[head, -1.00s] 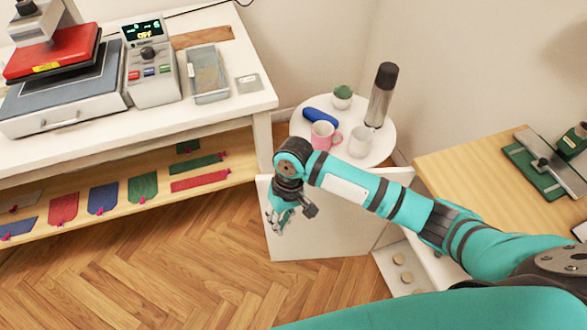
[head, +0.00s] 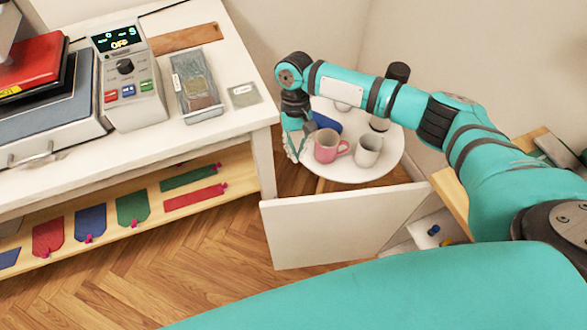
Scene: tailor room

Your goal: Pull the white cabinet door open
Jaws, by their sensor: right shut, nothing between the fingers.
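The white cabinet door (head: 335,230) stands swung open in the middle of the view, its panel jutting out to the left of the cabinet at the right. Part of the cabinet inside (head: 425,232) shows past the door's right end, with small blue and yellow items in it. My right gripper (head: 293,148) is shut and empty. It hangs beyond the door's top edge, apart from it in the picture, near the left rim of the round table. My left gripper is not in view.
A round white table (head: 345,172) holds a pink mug (head: 326,146), a white mug (head: 367,151), a blue case (head: 326,121) and a dark-capped flask (head: 397,71). A white workbench (head: 225,112) with a heat press stands at the left. Wooden floor (head: 215,235) is clear left of the door.

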